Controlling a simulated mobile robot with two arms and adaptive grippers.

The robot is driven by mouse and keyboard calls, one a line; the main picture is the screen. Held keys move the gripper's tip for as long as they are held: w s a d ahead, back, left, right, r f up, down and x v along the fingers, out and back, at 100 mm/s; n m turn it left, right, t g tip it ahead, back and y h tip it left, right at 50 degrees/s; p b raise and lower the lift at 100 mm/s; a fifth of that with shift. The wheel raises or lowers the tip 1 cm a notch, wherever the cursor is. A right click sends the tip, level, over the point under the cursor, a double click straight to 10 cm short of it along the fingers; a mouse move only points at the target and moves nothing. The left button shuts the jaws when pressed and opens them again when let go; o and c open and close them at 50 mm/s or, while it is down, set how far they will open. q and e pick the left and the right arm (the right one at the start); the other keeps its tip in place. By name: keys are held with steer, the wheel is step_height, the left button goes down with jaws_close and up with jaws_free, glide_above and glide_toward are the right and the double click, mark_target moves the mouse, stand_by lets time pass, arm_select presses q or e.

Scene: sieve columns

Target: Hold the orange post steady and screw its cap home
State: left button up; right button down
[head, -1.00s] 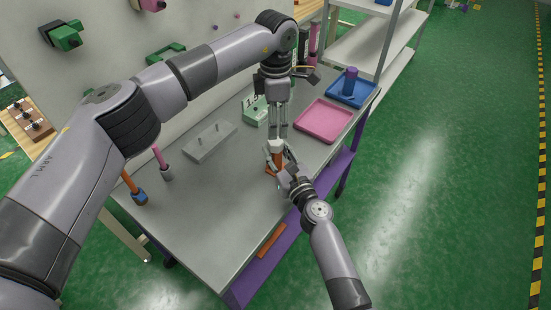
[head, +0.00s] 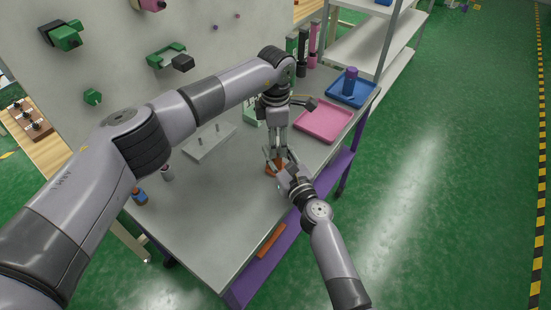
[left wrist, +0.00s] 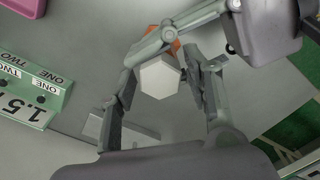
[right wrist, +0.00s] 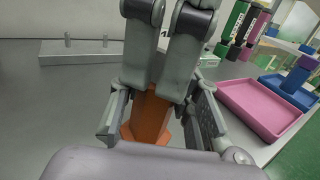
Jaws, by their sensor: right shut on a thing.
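The orange post (right wrist: 147,120) stands upright on the grey table, with a wider foot. Its white hexagonal cap (left wrist: 160,80) shows from above in the left wrist view, over the post. My right gripper (right wrist: 157,98) is shut on the post from the side, low down; it also shows in the head view (head: 281,171). My left gripper (head: 277,148) points straight down over the post. Its fingers (left wrist: 160,68) stand on either side of the cap, apart from it, so it looks open. In the right wrist view its fingers hide the cap.
A grey block with pegs (head: 208,142) lies to the left on the table. A green number stand (left wrist: 42,88) is close by.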

arm_select(q)
steer(key=c, duration=0.9)
steer(key=o, duration=1.2)
steer(key=shift+r, duration=2.25)
step_height(320, 180, up, 4)
steer(key=shift+f, duration=0.2)
steer(key=shift+c, duration=0.3)
